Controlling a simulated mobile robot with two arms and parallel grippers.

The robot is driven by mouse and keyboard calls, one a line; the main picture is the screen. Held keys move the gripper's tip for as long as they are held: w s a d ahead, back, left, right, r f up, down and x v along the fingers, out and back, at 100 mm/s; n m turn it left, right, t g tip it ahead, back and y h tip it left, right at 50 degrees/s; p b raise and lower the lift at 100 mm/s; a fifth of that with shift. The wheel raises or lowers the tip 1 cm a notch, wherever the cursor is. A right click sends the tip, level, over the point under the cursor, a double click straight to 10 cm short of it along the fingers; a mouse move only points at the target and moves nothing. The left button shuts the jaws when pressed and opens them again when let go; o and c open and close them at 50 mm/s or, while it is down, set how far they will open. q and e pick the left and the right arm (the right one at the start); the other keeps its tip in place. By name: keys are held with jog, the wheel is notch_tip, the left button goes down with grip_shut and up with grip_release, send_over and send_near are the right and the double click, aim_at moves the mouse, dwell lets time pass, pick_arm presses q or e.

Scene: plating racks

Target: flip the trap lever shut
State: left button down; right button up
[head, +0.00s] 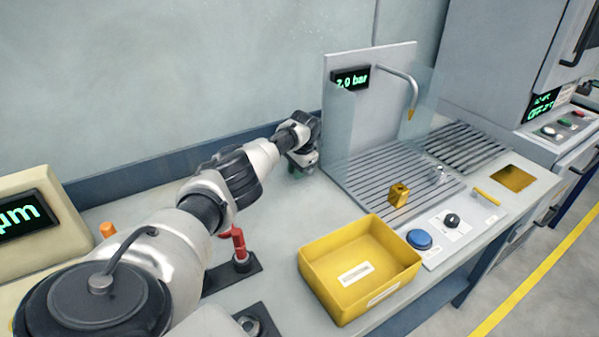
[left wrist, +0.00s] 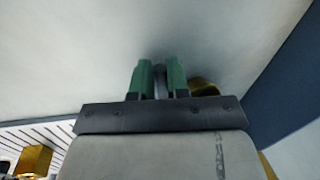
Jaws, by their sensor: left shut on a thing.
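My left gripper (head: 303,163) is at the back of the bench, left of the clear-sided wash station. In the left wrist view, its green fingers (left wrist: 158,80) are shut on a narrow grey piece (left wrist: 160,76). I cannot tell for sure whether this piece is the trap lever. A rounded brass part (left wrist: 204,88) shows just right of the fingers, partly hidden by the gripper. In the head view, my gripper and wrist hide what it holds. My right gripper is not in view.
A yellow bin (head: 350,303) stands at the bench front. Red-handled hardware (head: 240,248) stands left of it. A brass block (head: 398,194) sits on the slatted grate (head: 365,182), under a bent spout (head: 398,76). A blue button (head: 419,239) is near the front edge.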

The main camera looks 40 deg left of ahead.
pick_arm(q)
jog(key=shift+a+m, duration=0.4)
jog(key=shift+m, duration=0.5)
jog(key=shift+w, duration=0.1)
jog(key=c, duration=1.1)
grip_release()
jog(key=shift+r, duration=0.55)
notch_tip(320, 180, up, 10)
jog(key=d, duration=0.2)
jog(key=shift+s+f, duration=0.2)
jog(key=shift+s, duration=0.15)
jog(key=shift+r, duration=0.1)
